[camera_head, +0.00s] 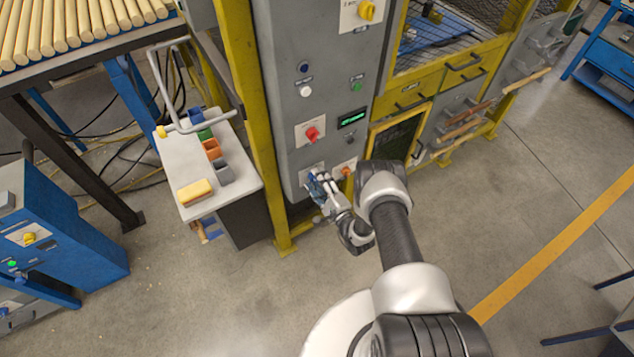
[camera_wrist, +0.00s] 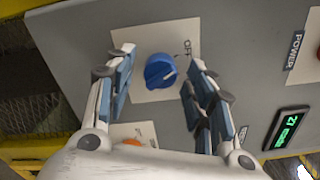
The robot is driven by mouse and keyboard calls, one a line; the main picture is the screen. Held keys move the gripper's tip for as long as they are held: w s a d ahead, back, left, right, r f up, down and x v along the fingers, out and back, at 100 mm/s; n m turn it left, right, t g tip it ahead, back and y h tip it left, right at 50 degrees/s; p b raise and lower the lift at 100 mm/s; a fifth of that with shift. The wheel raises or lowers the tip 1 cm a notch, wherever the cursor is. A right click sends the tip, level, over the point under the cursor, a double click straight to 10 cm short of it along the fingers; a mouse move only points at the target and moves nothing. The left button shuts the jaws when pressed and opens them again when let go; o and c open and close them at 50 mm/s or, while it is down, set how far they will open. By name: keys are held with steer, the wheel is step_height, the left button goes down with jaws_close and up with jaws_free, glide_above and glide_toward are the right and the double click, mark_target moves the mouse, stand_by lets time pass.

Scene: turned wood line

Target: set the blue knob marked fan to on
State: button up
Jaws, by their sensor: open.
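The blue knob (camera_wrist: 160,70) sits on a pale square plate on the grey panel in the wrist view. OFF is printed at the plate's upper right; I cannot read a fan mark. My gripper (camera_wrist: 158,58) is open, one finger on each side of the knob, with a visible gap on both sides. In the head view my gripper (camera_head: 320,184) is at the lower part of the panel and mostly hides the knob's plate.
A red knob (camera_head: 312,134) marked POWER in the wrist view and a green display (camera_head: 352,118) are above. An orange knob (camera_head: 347,170) is close beside my gripper. A yellow post (camera_head: 249,110) and a side table (camera_head: 235,165) with bins stand left. Floor in front is clear.

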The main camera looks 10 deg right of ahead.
steer(key=shift+w, duration=0.15)
steer(key=shift+c, duration=0.3)
steer(key=c, duration=1)
steer(key=shift+m, duration=0.4)
steer(key=m+b, duration=0.5)
steer(key=m, duration=0.6)
steer(key=shift+a, duration=0.1)
steer(key=o, duration=1.1)
steer(key=shift+c, duration=0.2)
